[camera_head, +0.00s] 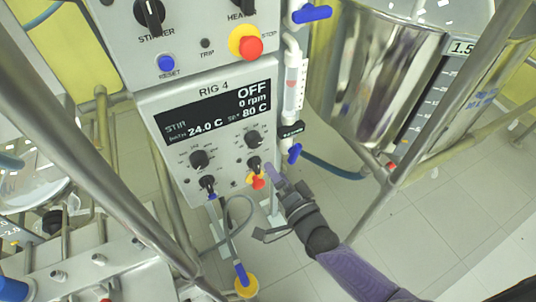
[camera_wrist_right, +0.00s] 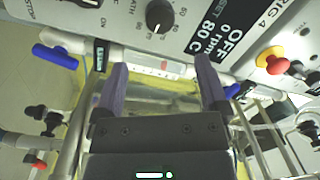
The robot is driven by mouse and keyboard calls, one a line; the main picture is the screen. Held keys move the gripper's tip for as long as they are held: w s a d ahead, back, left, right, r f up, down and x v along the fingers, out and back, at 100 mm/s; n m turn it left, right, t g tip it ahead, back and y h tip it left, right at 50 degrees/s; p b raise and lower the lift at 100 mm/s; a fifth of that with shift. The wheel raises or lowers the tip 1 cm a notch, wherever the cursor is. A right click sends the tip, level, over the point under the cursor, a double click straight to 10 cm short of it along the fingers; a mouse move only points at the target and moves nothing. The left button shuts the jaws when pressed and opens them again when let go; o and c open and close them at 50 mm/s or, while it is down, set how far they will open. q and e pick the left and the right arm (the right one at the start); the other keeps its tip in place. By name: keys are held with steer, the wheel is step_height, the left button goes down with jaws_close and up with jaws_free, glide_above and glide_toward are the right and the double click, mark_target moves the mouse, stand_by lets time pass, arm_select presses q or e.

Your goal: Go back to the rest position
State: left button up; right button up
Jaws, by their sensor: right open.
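My right gripper (camera_head: 277,180) reaches in from the lower right in the head view, its fingertips by the lower right of the RIG 4 control panel (camera_head: 180,150). In the right wrist view the gripper (camera_wrist_right: 161,75) shows two purple fingers spread apart with nothing between them. The panel (camera_wrist_right: 200,28) lies beyond the fingertips there. Whether a fingertip touches the panel, I cannot tell. My left gripper is in neither view.
The panel has black knobs (camera_head: 199,160) and a red stop button (camera_head: 251,47). A tube with blue-handled valves (camera_head: 294,152) runs beside it. Tiled floor (camera_head: 440,225) is open at lower right.

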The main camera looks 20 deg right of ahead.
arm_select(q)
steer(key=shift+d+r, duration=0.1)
arm_select(e)
steer(key=shift+s+d, duration=0.1)
steer(key=shift+s, duration=0.4)
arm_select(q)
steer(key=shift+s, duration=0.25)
arm_select(e)
steer(key=s+d+f+n+g+h, duration=0.1)
steer(key=s+d+f+n+g, duration=0.2)
steer(key=s+f, duration=0.55)
steer(key=s+f+n+g+h, duration=0.1)
steer(key=s+f+n+g, duration=0.4)
steer(key=f, duration=0.6)
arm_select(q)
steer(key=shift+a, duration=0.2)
arm_select(e)
steer(key=s+d+f+n+g+h, duration=0.1)
steer(key=s+f+g, duration=0.2)
steer(key=s, duration=0.5)
steer(key=s+d+f+n+g, duration=0.1)
steer(key=s+f+n+g, duration=0.1)
steer(key=s, duration=0.6)
steer(key=s+d+f+n+g+h, duration=0.1)
steer(key=s+f+g, duration=0.2)
steer(key=s, duration=0.4)
steer(key=shift+s+f+n+g+h, duration=0.3)
steer(key=shift+s+n+g, duration=0.1)
steer(key=shift+g, duration=0.5)
steer(key=shift+w+d, duration=0.1)
